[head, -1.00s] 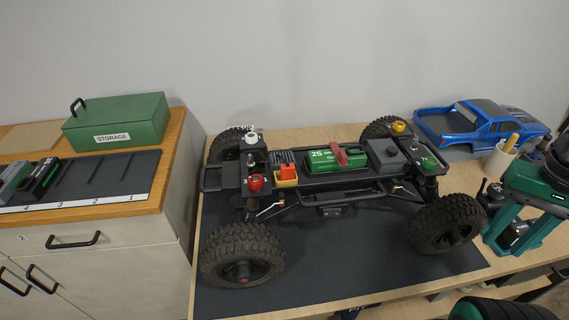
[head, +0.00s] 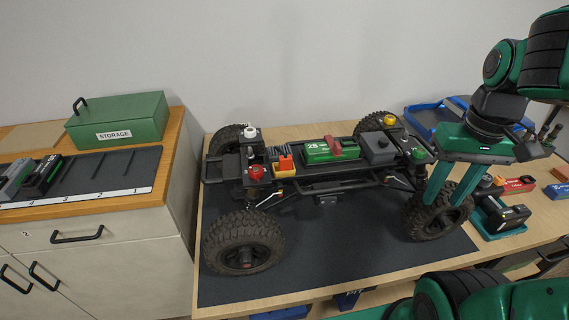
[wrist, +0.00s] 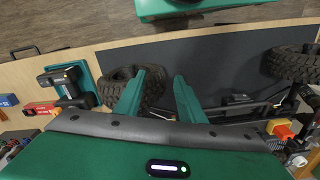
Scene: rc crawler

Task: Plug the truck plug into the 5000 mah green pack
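A green pack marked 2S (head: 318,154) lies in the tray of the truck chassis (head: 330,186), with a red strap (head: 345,147) across it. Its smaller print is too small to read. An orange plug (head: 286,163) sits in a yellow holder (head: 284,172) just left of the pack, apart from it; I cannot tell for sure that it is the truck plug. Orange and yellow show at the right in the wrist view (wrist: 281,129). My gripper (head: 444,202) is open and empty, fingers pointing down over the front right wheel. Its two fingers stand apart in the wrist view (wrist: 167,75).
Four-wheeled truck stands on a dark mat (head: 330,262). Right of it are a black-and-green tool (head: 502,216) and red boxes (head: 519,184). A blue body shell (head: 428,118) is behind my arm. Left cabinet holds a green storage box (head: 117,118) and packs (head: 42,175) on a numbered rack.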

